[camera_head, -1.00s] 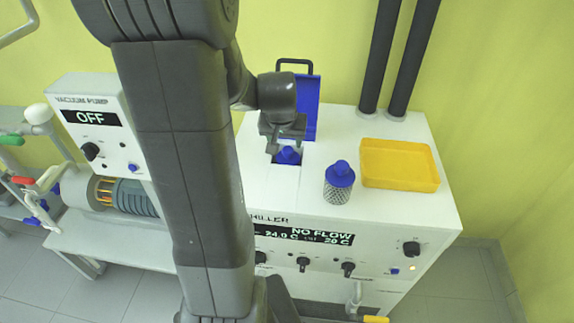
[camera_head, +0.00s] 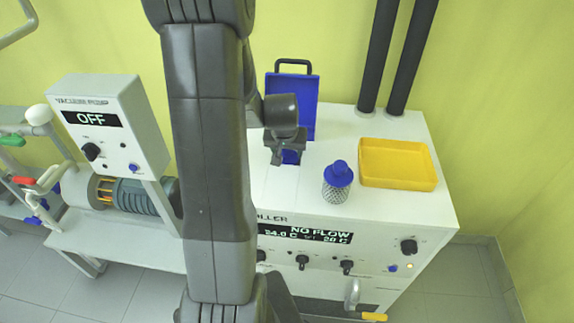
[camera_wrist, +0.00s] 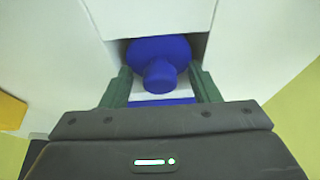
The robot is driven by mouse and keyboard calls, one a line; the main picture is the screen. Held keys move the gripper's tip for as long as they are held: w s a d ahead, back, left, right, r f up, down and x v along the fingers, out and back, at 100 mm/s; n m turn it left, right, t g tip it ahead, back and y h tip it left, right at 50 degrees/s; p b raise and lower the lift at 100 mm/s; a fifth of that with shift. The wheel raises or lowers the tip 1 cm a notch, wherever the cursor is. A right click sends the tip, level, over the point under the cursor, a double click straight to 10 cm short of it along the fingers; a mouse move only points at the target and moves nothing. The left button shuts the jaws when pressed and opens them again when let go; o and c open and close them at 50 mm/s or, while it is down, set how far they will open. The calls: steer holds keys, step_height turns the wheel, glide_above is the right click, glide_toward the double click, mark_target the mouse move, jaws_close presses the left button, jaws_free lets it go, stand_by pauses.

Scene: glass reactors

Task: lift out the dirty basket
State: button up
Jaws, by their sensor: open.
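A basket with a round blue top and knob (camera_wrist: 158,50) sits in the square opening in the white chiller's top. In the wrist view the knob lies between the two green fingers of my gripper (camera_wrist: 162,80), with a gap on each side. My gripper (camera_head: 286,157) is open over the opening in the head view and mostly hides this basket there. Its body is hidden inside the chiller. A second basket (camera_head: 338,183), grey mesh with a blue cap, stands upright on the chiller top, right of the opening.
The blue lid (camera_head: 298,95) with a black handle stands open behind the opening. A yellow tray (camera_head: 398,184) lies on the chiller top (camera_head: 427,205) at the right. Dark pipes (camera_head: 410,60) rise behind it. The vacuum pump box (camera_head: 110,125) stands left.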

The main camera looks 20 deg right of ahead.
jaws_close()
steer(key=shift+r, duration=0.1)
